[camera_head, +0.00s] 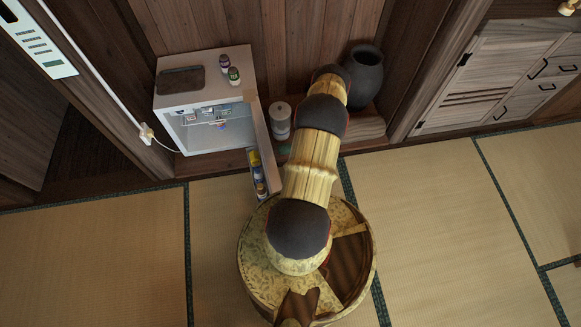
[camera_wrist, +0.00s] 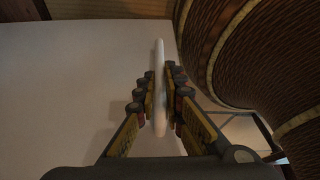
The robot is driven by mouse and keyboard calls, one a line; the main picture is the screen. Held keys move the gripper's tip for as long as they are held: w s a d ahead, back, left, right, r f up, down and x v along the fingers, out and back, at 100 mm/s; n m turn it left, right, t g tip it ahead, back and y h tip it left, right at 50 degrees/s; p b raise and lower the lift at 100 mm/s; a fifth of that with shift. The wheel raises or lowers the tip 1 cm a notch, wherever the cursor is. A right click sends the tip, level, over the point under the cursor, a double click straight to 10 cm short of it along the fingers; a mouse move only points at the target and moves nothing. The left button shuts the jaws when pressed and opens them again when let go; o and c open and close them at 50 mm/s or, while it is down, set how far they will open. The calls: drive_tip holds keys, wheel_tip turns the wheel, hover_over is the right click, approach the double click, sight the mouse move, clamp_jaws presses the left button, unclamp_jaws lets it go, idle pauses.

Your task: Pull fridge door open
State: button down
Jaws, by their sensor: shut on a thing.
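The small white fridge (camera_head: 212,74) stands against the wooden wall at the upper left in the head view. Its door (camera_head: 263,135) is swung wide open toward the right, so the lit inside shows. Bottles (camera_head: 256,162) sit in the door's inner rack. In the wrist view, my gripper (camera_wrist: 160,100) is shut on the thin white upright handle (camera_wrist: 159,60), with a finger on each side. The pale door face (camera_wrist: 75,75) is behind the handle. My arm hides the gripper and handle in the head view.
Two small bottles (camera_head: 234,75) and a dark tray (camera_head: 180,80) lie on the fridge top. A white canister (camera_head: 280,120) and a dark vase (camera_head: 365,78) stand to the right. Cabinets (camera_head: 490,72) are farther right. The tatami floor (camera_head: 440,220) is clear.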

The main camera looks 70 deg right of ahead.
drive_tip(key=shift+s+d+r, duration=0.1)
drive_tip(key=shift+s+d, duration=0.05)
drive_tip(key=shift+d, duration=0.5)
drive_tip(key=c, duration=2.2)
unclamp_jaws()
drive_tip(key=shift+c, duration=0.2)
drive_tip(key=o, duration=0.3)
drive_tip(key=shift+a, duration=0.3)
drive_tip(key=shift+o, duration=0.2)
drive_tip(key=shift+s, duration=0.1)
drive_tip(key=v, duration=1.1)
drive_tip(key=shift+r, duration=0.35)
drive_tip(key=shift+s+d, duration=0.1)
drive_tip(key=shift+s, duration=0.05)
